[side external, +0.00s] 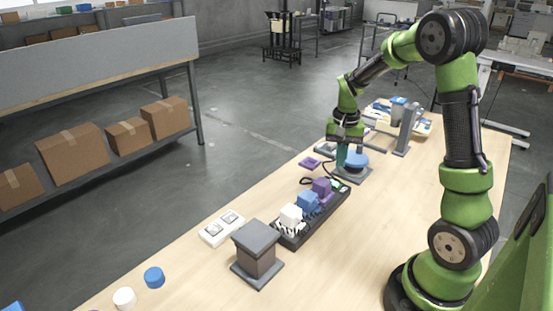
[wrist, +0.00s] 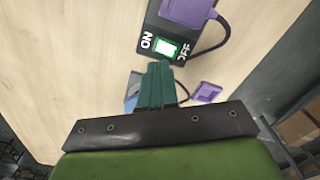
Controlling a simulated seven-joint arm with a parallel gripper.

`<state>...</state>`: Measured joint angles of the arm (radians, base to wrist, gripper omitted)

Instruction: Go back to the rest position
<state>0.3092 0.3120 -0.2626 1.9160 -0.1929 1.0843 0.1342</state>
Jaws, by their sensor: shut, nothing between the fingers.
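My gripper (side external: 341,163) has its green fingers together and empty, pointing down beside a blue round piece on a grey base. In the wrist view, my gripper (wrist: 158,68) shows shut, its tips at the lower edge of a green-lit ON/OFF switch (wrist: 166,48). Whether they touch it cannot be told. The switch is at the end of a black power strip (side external: 318,221). A purple plug (side external: 322,187) sits in the strip closest to the switch, beside a blue plug (side external: 307,202) and a white plug (side external: 290,216). My arm reaches forward over the table.
A grey block on a plate (side external: 256,255) and a white switch panel (side external: 222,228) stand near the strip. The blue round piece (side external: 356,159) is close by my gripper. A grey upright stand (side external: 406,130) is behind. The table's right part (side external: 400,190) is clear.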

